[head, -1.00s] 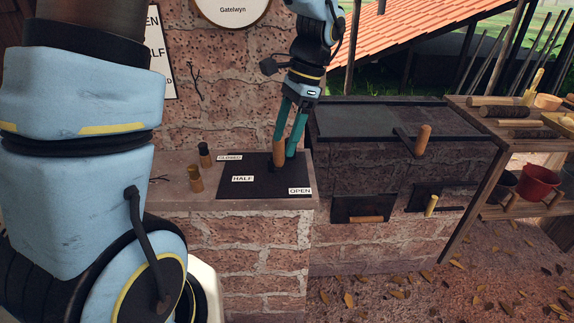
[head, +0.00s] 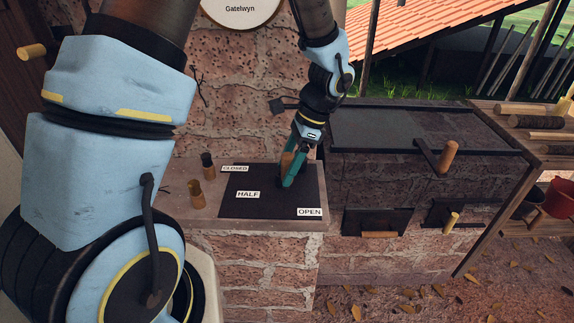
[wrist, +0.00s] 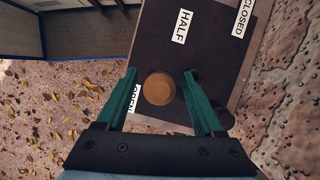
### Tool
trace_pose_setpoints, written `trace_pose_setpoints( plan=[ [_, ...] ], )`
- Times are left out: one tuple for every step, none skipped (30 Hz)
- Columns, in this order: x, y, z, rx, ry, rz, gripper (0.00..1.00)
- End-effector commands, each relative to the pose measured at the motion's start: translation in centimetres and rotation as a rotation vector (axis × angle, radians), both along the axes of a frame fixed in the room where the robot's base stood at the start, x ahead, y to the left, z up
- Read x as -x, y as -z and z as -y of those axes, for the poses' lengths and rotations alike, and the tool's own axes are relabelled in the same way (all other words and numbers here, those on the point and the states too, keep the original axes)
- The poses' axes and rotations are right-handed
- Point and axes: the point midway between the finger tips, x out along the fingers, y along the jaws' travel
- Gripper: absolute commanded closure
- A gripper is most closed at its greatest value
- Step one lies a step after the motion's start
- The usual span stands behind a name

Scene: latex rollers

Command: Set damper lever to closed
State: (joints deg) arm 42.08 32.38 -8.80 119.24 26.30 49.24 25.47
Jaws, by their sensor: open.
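The damper plate (head: 268,208) is a dark sheet on the brick ledge, labelled CLOSED (head: 235,168), HALF (head: 248,194) and OPEN (head: 310,212). The damper lever's wooden handle (head: 286,162) stands upright near the plate's back right. My gripper (head: 290,180) is open with teal fingers around it. In the wrist view the round handle top (wrist: 159,88) lies between the fingers (wrist: 159,72), apart from both, nearer the left one. The left finger partly covers the OPEN label (wrist: 136,98). The lever's arm is mostly hidden, so I cannot tell its exact setting.
Two small wooden-and-black knobs (head: 196,194) stand left of the plate. A dark-topped stove (head: 400,130) with a wooden-handled lever (head: 449,155) stands right. A wooden shelf (head: 510,165) is farther right. The brick wall (head: 235,100) rises close behind the plate.

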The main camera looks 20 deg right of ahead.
Motion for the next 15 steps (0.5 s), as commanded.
trace_pose_setpoints(
  plan=[
    [0.01, 0.15, -0.1, 0.0, 0.0, -0.001, 0.31],
    [0.01, 0.21, -0.11, 0.0, 0.0, -0.001, 0.31],
    [0.0, 0.26, -0.12, 0.0, -0.001, 0.0, 0.31],
    [0.0, 0.27, -0.13, 0.001, -0.001, 0.0, 0.31],
    [0.01, 0.28, -0.12, 0.001, -0.001, 0.0, 0.31],
    [0.01, 0.28, -0.12, 0.001, -0.001, 0.0, 0.31],
    [-0.01, 0.27, -0.12, 0.001, -0.001, 0.0, 0.31],
    [-0.01, 0.26, -0.12, 0.001, -0.001, 0.0, 0.31],
    [-0.01, 0.26, -0.12, 0.001, -0.001, 0.0, 0.31],
    [-0.01, 0.26, -0.12, 0.001, -0.001, 0.0, 0.34],
    [-0.01, 0.25, -0.12, 0.001, -0.001, 0.0, 0.38],
    [-0.01, 0.25, -0.12, 0.001, -0.001, 0.0, 0.42],
    [-0.01, 0.25, -0.12, 0.001, -0.001, 0.0, 0.46],
    [-0.01, 0.25, -0.11, 0.001, -0.001, 0.0, 0.49],
    [-0.01, 0.25, -0.11, 0.001, -0.001, 0.0, 0.54]
  ],
)
